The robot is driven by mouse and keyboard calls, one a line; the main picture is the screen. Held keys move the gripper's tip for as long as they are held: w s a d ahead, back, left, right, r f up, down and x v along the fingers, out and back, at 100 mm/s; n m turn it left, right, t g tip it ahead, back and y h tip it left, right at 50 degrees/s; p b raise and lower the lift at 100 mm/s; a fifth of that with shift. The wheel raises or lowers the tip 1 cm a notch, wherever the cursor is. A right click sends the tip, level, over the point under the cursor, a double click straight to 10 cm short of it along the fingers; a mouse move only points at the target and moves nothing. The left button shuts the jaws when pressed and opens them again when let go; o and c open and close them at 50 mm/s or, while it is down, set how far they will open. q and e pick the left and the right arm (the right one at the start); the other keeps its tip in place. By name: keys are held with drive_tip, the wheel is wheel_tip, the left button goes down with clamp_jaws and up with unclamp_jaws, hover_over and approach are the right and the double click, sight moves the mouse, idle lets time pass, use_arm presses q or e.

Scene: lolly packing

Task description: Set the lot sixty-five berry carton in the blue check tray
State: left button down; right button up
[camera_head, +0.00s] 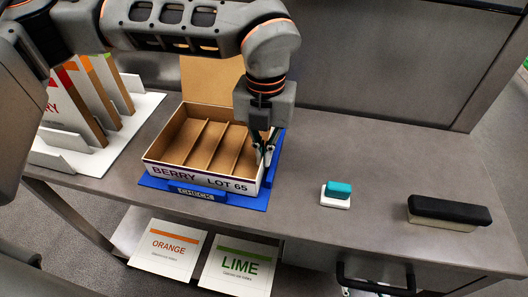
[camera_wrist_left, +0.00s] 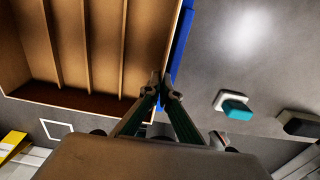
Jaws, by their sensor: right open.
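The berry carton (camera_head: 205,180), an open brown box with white sides, dividers and the words BERRY LOT 65, is over the blue check tray (camera_head: 252,203) in the head view. Blue shows along its front and right; I cannot tell whether its base rests fully on the tray. My left gripper (camera_head: 267,150) is at the carton's right wall. In the left wrist view, the fingertips (camera_wrist_left: 163,84) close on either side of the wall of the carton (camera_wrist_left: 80,98), with the blue tray (camera_wrist_left: 178,45) beside it. My right gripper is not in view.
A white rack (camera_head: 145,103) with upright cards stands at the left. A teal-and-white block (camera_head: 338,190) and a black-topped block (camera_head: 449,212) lie at the right. ORANGE (camera_head: 168,250) and LIME (camera_head: 238,264) cartons sit below the tabletop. The counter right of the tray is mostly clear.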

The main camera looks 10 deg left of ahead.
use_arm(q)
drive_tip(key=shift+f, duration=0.25)
drive_tip(key=c, duration=2.3)
unclamp_jaws()
wheel_tip(320, 180, up, 13)
drive_tip(key=shift+d+f, duration=0.1)
drive_tip(key=shift+f, duration=0.05)
drive_tip(key=shift+s+f, duration=0.1)
